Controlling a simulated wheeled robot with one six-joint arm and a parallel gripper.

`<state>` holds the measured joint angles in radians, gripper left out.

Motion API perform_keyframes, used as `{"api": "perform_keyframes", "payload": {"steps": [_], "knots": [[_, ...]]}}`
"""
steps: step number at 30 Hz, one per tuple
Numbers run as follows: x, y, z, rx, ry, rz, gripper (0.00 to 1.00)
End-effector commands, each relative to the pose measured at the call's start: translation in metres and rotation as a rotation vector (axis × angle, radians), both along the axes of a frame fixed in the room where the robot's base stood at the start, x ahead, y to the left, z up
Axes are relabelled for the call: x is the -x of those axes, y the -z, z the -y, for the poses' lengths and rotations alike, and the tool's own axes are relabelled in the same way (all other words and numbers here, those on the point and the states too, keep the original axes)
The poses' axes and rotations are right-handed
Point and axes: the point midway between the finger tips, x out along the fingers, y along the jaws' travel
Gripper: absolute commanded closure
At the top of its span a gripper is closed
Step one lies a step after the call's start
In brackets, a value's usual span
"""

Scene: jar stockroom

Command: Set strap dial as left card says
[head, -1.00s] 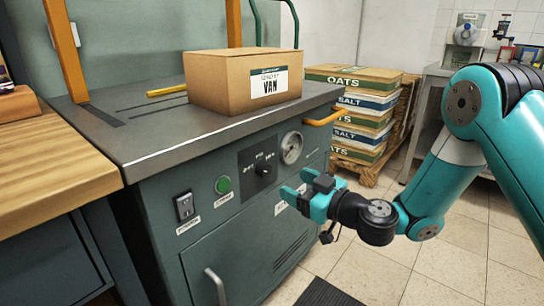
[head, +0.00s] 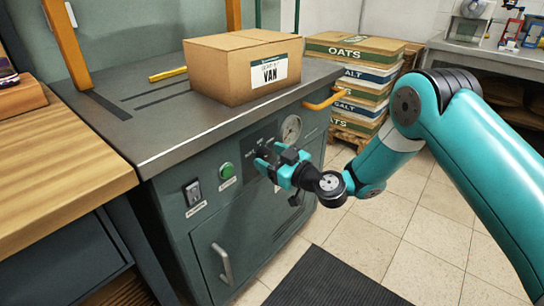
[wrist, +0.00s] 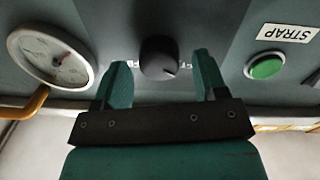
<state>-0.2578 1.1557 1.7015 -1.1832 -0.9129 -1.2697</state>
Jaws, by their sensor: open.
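The strap dial, a round black knob (wrist: 158,58), is on the grey-green front panel in the wrist view. It lies between the tips of my gripper (wrist: 160,75), with space on both sides, and no contact is visible. Small white markings beside the knob are partly covered by the fingers, so its setting is unreadable. In the head view my open gripper (head: 265,157) reaches to the panel and hides the knob. The carton (head: 240,66) on the machine top bears a label (head: 268,72) reading VAN; its smaller print is unreadable. I cannot identify a left card.
A green button (head: 226,170), a switch (head: 193,192) and a gauge (head: 291,128) surround the dial. An orange handle (head: 325,101) juts from the machine's right side. A wooden bench (head: 70,160) adjoins at left. Stacked sacks (head: 352,47) stand behind. Tiled floor is open at right.

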Motion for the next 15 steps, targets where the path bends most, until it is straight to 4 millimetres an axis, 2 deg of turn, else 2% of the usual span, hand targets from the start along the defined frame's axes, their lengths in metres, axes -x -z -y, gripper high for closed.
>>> {"api": "perform_keyframes", "payload": {"steps": [3,9,15], "knots": [[0.0001,0.0,0.0003,0.0,0.0,0.0,0.37],[0.0002,-0.0001,0.0005,-0.001,0.0,-0.001,0.82],[0.0003,-0.0002,0.0007,-0.003,0.0,-0.005,0.83]]}}
